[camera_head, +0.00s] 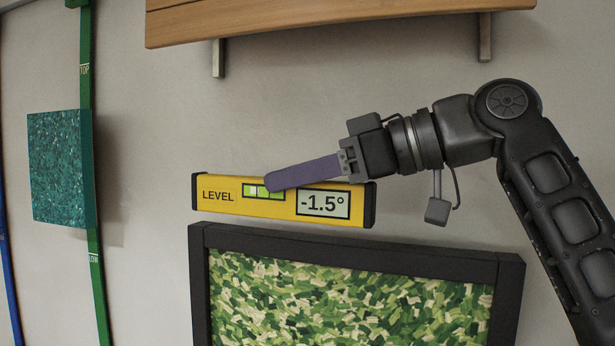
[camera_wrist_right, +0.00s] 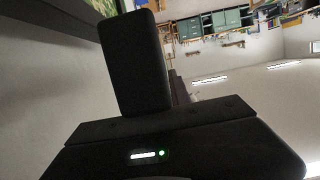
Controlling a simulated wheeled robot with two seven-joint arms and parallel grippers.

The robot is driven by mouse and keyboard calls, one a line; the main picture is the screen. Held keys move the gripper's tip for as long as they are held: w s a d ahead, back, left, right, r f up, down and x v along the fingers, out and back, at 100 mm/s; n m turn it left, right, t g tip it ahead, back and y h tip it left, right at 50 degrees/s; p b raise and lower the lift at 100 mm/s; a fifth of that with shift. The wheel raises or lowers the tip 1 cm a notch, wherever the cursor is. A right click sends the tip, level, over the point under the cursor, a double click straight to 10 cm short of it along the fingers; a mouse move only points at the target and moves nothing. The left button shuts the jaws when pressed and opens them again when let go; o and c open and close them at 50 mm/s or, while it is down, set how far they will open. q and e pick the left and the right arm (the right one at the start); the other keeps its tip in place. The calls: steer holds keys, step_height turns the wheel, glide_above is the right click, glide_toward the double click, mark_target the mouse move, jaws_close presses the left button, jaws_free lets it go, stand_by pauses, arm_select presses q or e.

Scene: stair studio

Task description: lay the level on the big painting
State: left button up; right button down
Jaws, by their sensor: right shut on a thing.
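The yellow level (camera_head: 230,208) has black end caps, a green vial window and a display reading -1.5°. It is just above the big painting, with a narrow gap visible between them in the head view. The big painting has a black frame (camera_head: 350,251) around a green mosaic-like picture; its lower part is out of view. My right gripper (camera_head: 280,182) reaches in from the right and is shut on the level. One purple finger lies across its front; the other is hidden. The level cannot be made out in the right wrist view. My left gripper is not in view.
A wooden shelf (camera_head: 330,20) on metal brackets (camera_head: 218,58) juts out above the level. At left, a teal square panel (camera_head: 60,167) hangs at a green vertical strip (camera_head: 97,275) marked TOP and LOW. Bare wall lies between panel and painting.

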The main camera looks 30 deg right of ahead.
steer(key=shift+w+a, duration=0.1)
steer(key=shift+d, duration=0.2)
steer(key=shift+w+d+f+p, duration=0.25)
steer(key=shift+w+d+p, duration=0.35)
steer(key=shift+w+d, duration=0.4)
steer(key=shift+w+d+f+p, duration=0.3)
steer(key=shift+w+d+p, duration=0.25)
steer(key=shift+w+d, duration=0.5)
steer(key=shift+w+d+f+p, duration=0.25)
steer(key=shift+w+d+p, duration=0.4)
steer(key=shift+d, duration=0.65)
steer(key=shift+w+d+f+b, duration=0.15)
steer(key=shift+f+b, duration=0.15)
steer(key=shift+f, duration=0.1)
steer(key=shift+w+d+f+b, duration=0.1)
steer(key=shift+f+b, duration=0.15)
steer(key=shift+f, duration=0.15)
steer(key=shift+a+f+b, duration=0.1)
steer(key=shift+f+b, duration=0.5)
steer(key=shift+f, duration=0.15)
steer(key=shift+f, duration=0.15)
